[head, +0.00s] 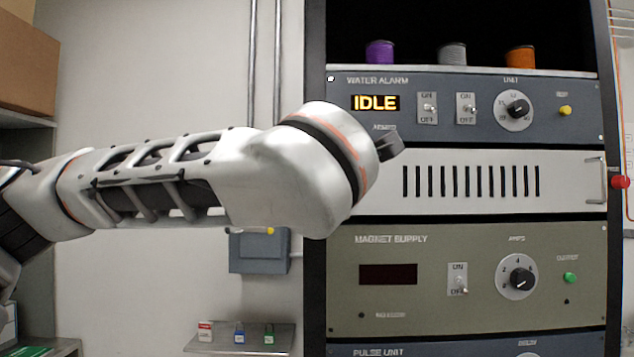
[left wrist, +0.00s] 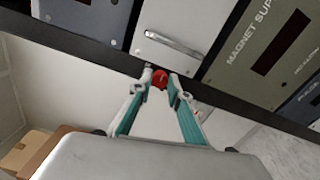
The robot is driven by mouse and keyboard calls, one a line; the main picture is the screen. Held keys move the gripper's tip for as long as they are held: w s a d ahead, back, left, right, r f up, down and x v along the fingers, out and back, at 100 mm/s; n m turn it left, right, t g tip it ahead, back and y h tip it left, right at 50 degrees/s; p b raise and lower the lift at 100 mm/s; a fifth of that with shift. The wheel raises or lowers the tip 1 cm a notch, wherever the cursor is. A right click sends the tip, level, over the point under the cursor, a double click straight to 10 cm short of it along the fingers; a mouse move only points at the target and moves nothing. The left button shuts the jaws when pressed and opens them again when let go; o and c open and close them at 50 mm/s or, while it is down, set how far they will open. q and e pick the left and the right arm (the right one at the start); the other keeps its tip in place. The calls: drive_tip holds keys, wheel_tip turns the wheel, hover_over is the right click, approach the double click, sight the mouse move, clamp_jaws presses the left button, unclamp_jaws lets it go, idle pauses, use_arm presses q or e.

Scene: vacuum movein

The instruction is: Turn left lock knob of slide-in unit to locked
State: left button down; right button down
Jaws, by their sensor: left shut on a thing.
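The slide-in unit is the white vented panel (head: 470,181) in the rack; its left end is hidden behind my left arm in the head view. In the left wrist view its left part (left wrist: 178,22) shows with a metal handle. The red left lock knob (left wrist: 160,77) sits at the rack's edge beside that panel. My left gripper (left wrist: 160,82) is shut on this knob, one fingertip on each side. Which way the knob is turned cannot be told. A red right lock knob (head: 620,182) shows beside the right handle. My right gripper is not in view.
The water alarm unit (head: 590,125) is above the slide-in unit and the magnet supply (head: 400,290) below it. Spools, one of them purple (head: 380,52), stand on top. A wall shelf (head: 250,338) with small padlocks is left of the rack. Cardboard boxes (head: 27,55) are at far left.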

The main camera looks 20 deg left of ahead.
use_arm(q)
drive_tip(key=c, duration=1.9)
unclamp_jaws()
drive_tip(key=v, duration=1.2)
